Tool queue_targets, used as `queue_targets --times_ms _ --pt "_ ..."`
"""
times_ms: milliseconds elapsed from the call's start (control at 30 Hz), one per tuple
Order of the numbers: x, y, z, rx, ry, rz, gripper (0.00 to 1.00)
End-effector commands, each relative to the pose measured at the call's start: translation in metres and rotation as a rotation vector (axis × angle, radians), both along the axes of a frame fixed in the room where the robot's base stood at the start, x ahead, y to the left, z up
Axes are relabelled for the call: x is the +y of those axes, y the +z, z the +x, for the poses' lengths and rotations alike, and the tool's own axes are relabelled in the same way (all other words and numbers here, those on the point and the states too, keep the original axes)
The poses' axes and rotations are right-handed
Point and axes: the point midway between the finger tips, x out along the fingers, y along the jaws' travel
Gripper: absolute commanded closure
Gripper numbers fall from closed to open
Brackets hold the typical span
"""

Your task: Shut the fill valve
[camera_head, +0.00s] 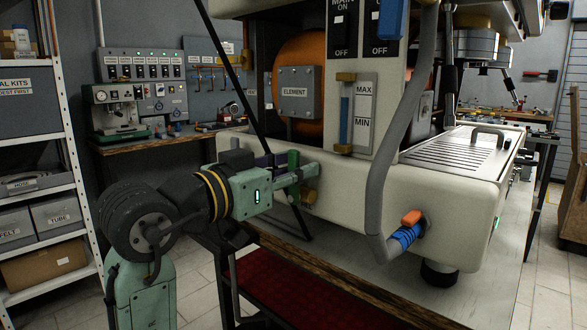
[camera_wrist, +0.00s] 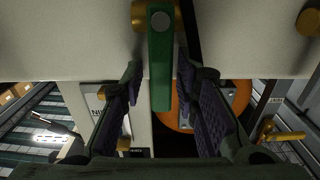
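A green lever (camera_wrist: 160,75) on a brass fitting (camera_wrist: 153,15) sits on the cream front of the machine. I take it to be the fill valve, but no label on it can be read. In the wrist view, my gripper (camera_wrist: 159,85) is open, with one purple-padded finger on each side of the lever and visible gaps to both. In the head view, my gripper (camera_head: 294,178) reaches the machine's front from the left. The green lever (camera_head: 293,159) shows there partly hidden by the fingers.
A grey hose (camera_head: 380,180) runs down to a blue-and-orange fitting (camera_head: 408,232) right of my gripper. A MAX/MIN level gauge (camera_head: 352,113) and the ELEMENT cover (camera_head: 298,92) are above. A shelf (camera_head: 75,150) stands at the left. A dark red surface (camera_head: 300,295) lies below.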

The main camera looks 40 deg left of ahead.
Motion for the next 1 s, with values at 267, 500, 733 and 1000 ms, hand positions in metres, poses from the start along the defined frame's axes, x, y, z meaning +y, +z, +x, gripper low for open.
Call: queue_targets --times_ms 267,500,733,1000 --pt "0.000 0.000 0.000 -0.001 0.000 -0.001 0.65" --pt "0.002 0.001 -0.013 -0.003 0.002 -0.002 0.65" --pt "0.006 0.000 -0.060 -0.002 0.003 -0.002 0.65" --pt "0.009 0.000 -0.107 -0.001 0.001 -0.002 0.65"
